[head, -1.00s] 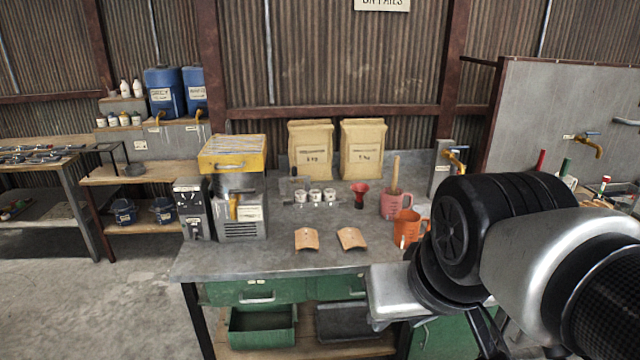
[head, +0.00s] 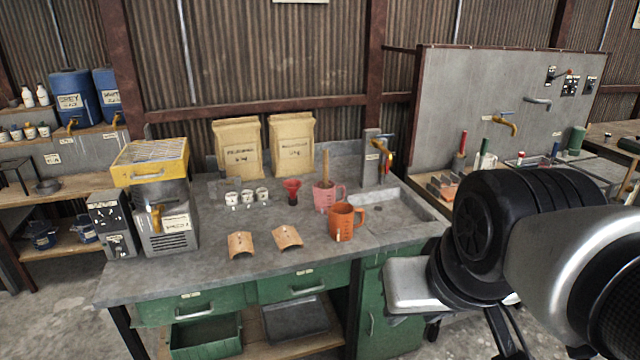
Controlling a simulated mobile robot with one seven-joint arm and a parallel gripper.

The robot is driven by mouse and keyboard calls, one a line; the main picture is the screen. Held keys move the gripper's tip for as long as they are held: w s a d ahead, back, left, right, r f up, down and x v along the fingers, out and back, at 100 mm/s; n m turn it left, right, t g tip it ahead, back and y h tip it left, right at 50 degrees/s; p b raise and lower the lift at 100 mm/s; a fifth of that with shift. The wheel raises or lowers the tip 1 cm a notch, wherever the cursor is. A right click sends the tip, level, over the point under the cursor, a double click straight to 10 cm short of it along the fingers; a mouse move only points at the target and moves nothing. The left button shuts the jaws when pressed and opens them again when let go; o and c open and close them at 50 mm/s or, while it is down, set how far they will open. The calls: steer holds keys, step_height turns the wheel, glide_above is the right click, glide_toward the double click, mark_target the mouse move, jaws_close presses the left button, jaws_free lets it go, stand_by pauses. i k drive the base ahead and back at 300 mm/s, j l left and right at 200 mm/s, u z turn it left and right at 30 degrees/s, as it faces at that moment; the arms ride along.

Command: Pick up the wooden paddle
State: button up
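The wooden paddle (head: 325,165) stands upright in a pink measuring jug (head: 324,197), with its light wood handle rising above the rim. Its lower end is hidden inside the jug. The jug stands on the grey workbench, just behind an orange jug (head: 342,224) that overlaps its lower right side. My arm fills the lower right of the head view, in front of the bench and apart from the paddle. My gripper's fingers cannot be made out, so whether it is open or shut does not show.
On the grey bench (head: 200,265) are two curved tan pieces (head: 288,237), small white cups (head: 247,197), a red funnel (head: 292,190) and two paper sacks (head: 291,146). A yellow-topped machine (head: 155,195) stands at left. A sink (head: 395,215) and tap (head: 384,152) lie right of the jugs.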

mark_target(325, 185)
steer(key=i+l+u, duration=0.15)
steer(key=i, duration=0.45)
steer(key=i+l+u, duration=0.2)
steer(key=i+l, duration=0.2)
steer(key=i, duration=0.2)
steer(key=i+l+u, duration=0.15)
steer(key=i+l, duration=0.3)
steer(key=i, duration=0.15)
